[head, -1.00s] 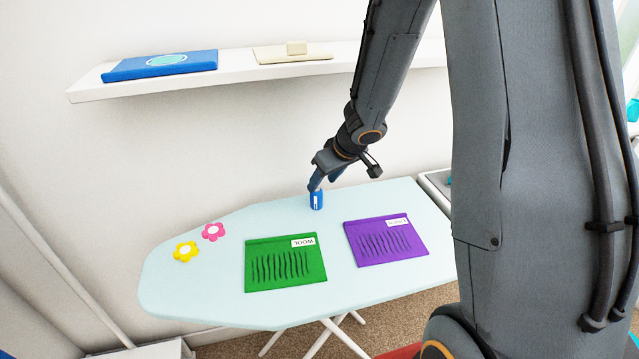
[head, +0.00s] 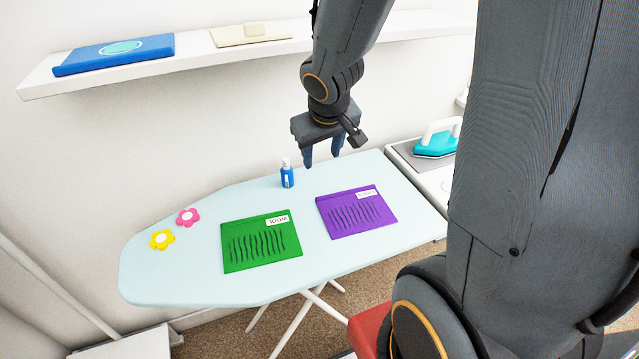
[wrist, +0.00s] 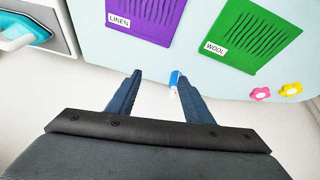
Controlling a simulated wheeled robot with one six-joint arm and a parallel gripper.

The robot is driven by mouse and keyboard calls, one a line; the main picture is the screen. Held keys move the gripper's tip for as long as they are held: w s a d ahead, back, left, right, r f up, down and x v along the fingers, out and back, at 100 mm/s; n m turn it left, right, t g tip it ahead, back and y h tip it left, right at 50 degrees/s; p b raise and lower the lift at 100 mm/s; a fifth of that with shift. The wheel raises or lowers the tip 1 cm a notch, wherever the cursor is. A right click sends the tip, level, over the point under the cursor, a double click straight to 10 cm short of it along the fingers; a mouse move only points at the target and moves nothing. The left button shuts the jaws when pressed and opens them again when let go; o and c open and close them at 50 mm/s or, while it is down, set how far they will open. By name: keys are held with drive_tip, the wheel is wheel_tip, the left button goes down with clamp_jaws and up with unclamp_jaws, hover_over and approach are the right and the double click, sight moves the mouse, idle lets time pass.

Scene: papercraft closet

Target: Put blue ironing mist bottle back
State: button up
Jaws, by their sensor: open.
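The blue ironing mist bottle (head: 287,176) with a white top stands upright on the pale blue ironing board (head: 190,285), near its back edge. In the wrist view the bottle (wrist: 174,80) shows beyond the fingertips, close to the right-hand finger, which hides part of it. My gripper (head: 322,160) is open and empty, above and to the right of the bottle in the head view, apart from it. Its two fingers (wrist: 155,76) are spread in the wrist view.
A green wool cloth (head: 260,243) and a purple linen cloth (head: 355,212) lie on the board, with pink (head: 187,217) and yellow (head: 162,240) flowers at left. A teal iron (head: 436,142) stands at right. A wall shelf (head: 190,58) holds flat items.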

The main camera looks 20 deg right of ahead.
drive_tip(key=s+a+m+g+y, duration=0.1)
drive_tip(key=s+a, duration=0.3)
drive_tip(key=s, duration=0.6)
drive_tip(key=shift+a+g, duration=0.3)
drive_tip(key=shift+g, duration=0.4)
